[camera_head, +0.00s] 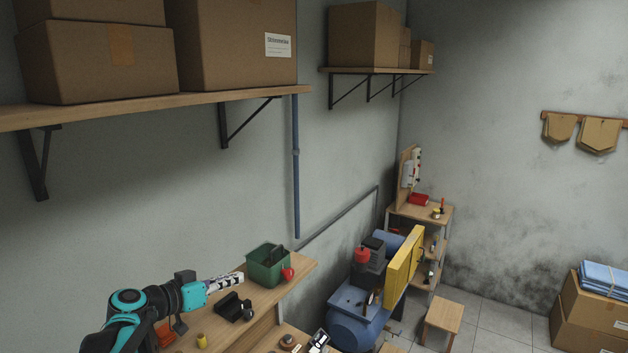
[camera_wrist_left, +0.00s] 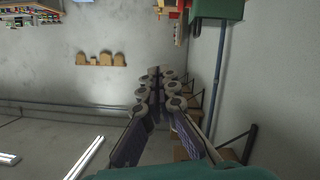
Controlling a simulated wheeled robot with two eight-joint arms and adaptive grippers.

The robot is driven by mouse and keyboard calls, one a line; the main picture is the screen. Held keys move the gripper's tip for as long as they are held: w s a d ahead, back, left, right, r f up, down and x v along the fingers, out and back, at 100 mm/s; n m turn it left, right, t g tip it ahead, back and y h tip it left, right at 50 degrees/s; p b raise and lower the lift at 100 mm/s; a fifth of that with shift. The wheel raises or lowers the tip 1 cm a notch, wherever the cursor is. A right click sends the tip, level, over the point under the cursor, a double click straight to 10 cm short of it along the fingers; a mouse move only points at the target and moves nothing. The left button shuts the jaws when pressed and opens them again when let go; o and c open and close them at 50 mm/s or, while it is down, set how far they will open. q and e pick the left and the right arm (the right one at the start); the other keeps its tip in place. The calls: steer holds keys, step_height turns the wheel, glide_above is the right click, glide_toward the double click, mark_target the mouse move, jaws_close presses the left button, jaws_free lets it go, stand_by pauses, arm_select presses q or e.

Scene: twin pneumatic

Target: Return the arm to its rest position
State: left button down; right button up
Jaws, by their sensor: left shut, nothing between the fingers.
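My left arm (camera_head: 130,305), teal and black, reaches in from the lower left in the head view. In the left wrist view the fingers of the left gripper (camera_wrist_left: 154,74) converge and meet at the tips, empty, with grey wall behind. My right gripper cannot be made out in either view.
A green bin (camera_head: 268,264) and a red object (camera_head: 288,273) sit on the bench (camera_head: 300,266). A black holder (camera_head: 234,306) lies below the gripper. A wooden shelf (camera_head: 150,102) with cartons overhangs the upper left. A blue compressor (camera_head: 355,325) stands right of the bench.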

arm_select(q)
steer(key=s+d+f+n+g+y+b, duration=0.1)
steer(key=s+d+f+b, duration=0.1)
steer(key=s+f+b, duration=0.4)
steer(key=s+d+f+g+y+b, duration=0.1)
steer(key=s+d+f+y+b, duration=0.15)
steer(key=f, duration=0.65)
steer(key=s+d+f+n+g+b, duration=0.1)
steer(key=s+f+b, duration=0.3)
steer(key=f+b, duration=0.25)
steer(key=s+a+f+n+y+b, duration=0.1)
steer(key=s+f+y+b, duration=0.1)
steer(key=s+f+b, duration=0.4)
steer(key=s+a+f+n+g+y+b, duration=0.1)
steer(key=s+f+b, duration=0.6)
steer(key=f, duration=1)
steer(key=s+a+y, duration=0.1)
steer(key=s+y, duration=0.1)
steer(key=shift+s+a+n+y+b, duration=0.15)
steer(key=shift+a+n+y+b, duration=0.1)
steer(key=shift+n+y+b, duration=0.1)
arm_select(e)
step_height(320, 180, down, 29)
steer(key=w, duration=0.1)
steer(key=shift+f, duration=0.2)
arm_select(q)
steer(key=shift+f, duration=0.1)
